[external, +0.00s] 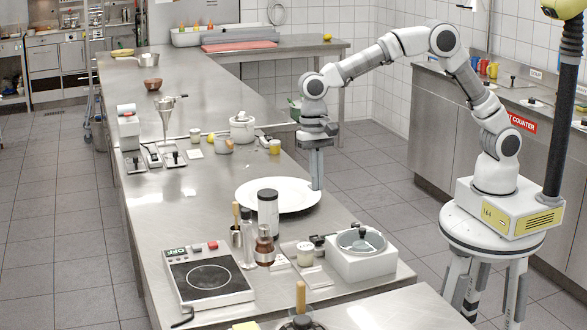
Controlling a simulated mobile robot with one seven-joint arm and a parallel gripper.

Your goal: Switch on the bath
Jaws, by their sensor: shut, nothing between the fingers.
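What looks like the bath is a white square box (347,268) with a round metal-rimmed well on top and a dark knob at the well's middle. It stands near the right front of the long steel counter. No clearly readable switch shows on it from here. My gripper (316,187) points straight down beyond the bath, over the right rim of a large white plate (265,195). Its fingers are shut and empty. I cannot tell whether the fingertips touch the plate.
A hotplate (208,277) marked OFF is at the front left. A lidded white pot (242,128) stands behind the plate.

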